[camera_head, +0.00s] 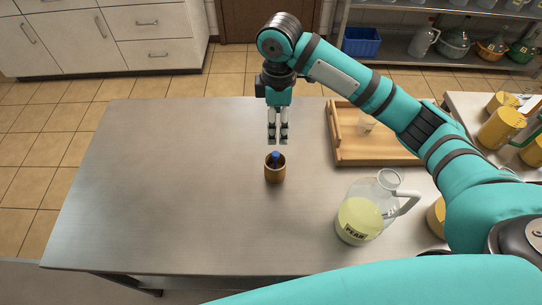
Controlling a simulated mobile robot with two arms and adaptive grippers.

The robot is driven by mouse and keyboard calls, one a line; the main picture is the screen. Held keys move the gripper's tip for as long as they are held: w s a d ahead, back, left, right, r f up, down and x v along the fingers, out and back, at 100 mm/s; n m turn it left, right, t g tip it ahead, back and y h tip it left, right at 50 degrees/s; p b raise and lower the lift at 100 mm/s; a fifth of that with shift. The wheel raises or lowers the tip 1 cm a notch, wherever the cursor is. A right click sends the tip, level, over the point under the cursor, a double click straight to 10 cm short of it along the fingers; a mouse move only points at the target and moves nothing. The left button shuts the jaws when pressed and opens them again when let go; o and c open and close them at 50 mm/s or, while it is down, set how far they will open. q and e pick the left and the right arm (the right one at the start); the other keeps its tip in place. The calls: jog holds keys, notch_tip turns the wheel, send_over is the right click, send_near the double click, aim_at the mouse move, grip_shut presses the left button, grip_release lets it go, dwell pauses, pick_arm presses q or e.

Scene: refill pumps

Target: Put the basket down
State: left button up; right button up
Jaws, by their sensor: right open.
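A small brown round container (275,175), which may be the basket, stands upright on the metal table (170,180) near its middle. Something with a blue top (276,156) sticks up inside it. My right gripper (278,141) points down just behind the container in the picture, with its fingers apart and nothing between them. The fingertips look apart from the container, though their height above the table is hard to judge. My left gripper is not in view.
A clear jug (360,219) of pale yellow liquid stands front right. A wooden tray (375,154) with a small clear vessel lies behind my right arm. Yellow containers (501,127) stand on a side table at right. The left half of the table is clear.

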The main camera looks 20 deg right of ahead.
jog(key=p, duration=0.2)
send_over(275, 161)
jog(key=f, duration=0.6)
jog(key=shift+s+d+f, duration=0.15)
jog(key=shift+d+f, duration=0.15)
jog(key=shift+f, duration=0.05)
notch_tip(275, 161, down, 3)
jog(key=shift+f, duration=0.1)
jog(key=f, duration=0.1)
jog(key=f+p, duration=0.1)
jog(key=shift+w+a+f, duration=0.1)
jog(key=shift+w+f, duration=0.1)
jog(key=shift+f, duration=0.15)
notch_tip(275, 161, down, 4)
jog(key=shift+w+a+r+p, duration=0.15)
jog(key=shift+r+p, duration=0.1)
jog(key=shift+p, duration=0.45)
jog(key=shift+f, duration=0.25)
jog(key=c, duration=1.4)
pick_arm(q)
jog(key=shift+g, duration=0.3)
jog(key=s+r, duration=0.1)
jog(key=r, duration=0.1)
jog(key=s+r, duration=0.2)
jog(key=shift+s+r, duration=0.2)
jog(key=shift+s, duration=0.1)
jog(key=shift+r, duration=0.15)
pick_arm(e)
jog(key=shift+r, duration=0.15)
